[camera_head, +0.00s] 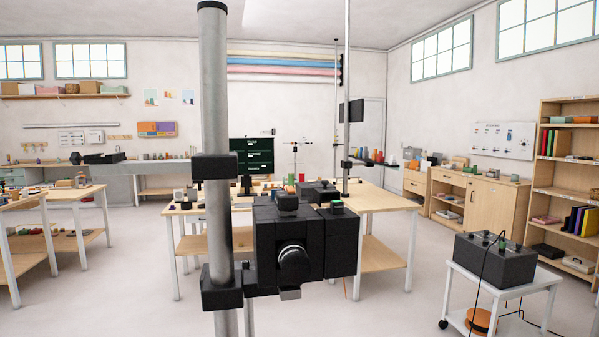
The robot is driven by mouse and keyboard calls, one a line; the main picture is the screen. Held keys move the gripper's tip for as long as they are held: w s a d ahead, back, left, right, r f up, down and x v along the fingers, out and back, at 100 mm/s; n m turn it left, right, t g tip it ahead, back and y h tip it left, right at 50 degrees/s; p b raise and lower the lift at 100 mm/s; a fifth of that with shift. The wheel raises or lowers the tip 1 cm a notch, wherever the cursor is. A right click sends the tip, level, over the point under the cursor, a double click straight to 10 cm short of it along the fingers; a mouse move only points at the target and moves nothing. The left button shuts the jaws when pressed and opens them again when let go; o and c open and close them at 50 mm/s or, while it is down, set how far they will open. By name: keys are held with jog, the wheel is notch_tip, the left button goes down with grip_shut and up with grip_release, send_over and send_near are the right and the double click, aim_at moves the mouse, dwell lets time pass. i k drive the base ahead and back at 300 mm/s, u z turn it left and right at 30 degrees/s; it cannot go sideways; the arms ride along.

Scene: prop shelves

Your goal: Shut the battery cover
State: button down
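I cannot make out a battery cover for certain in the head view. A dark grey box (495,260) with knobs or terminals and a green part on top stands on a white cart (541,281) at the right. Black cables run from it down the cart. I cannot tell whether it has a cover. A grey vertical column and a black blocky assembly with a round cylinder fill the middle foreground; they appear to be mine. I see no gripper fingers, and this assembly hides part of the view behind it.
A wooden table (383,198) with many small objects stands behind my assembly. Another table (75,194) stands at the left. Cabinets (492,204) and a tall shelf (543,140) line the right wall. Floor is clear between the middle table and the cart. An orange disc (481,321) sits on the cart's lower shelf.

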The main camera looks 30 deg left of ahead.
aim_at(324, 193)
jog(key=u, duration=1.7)
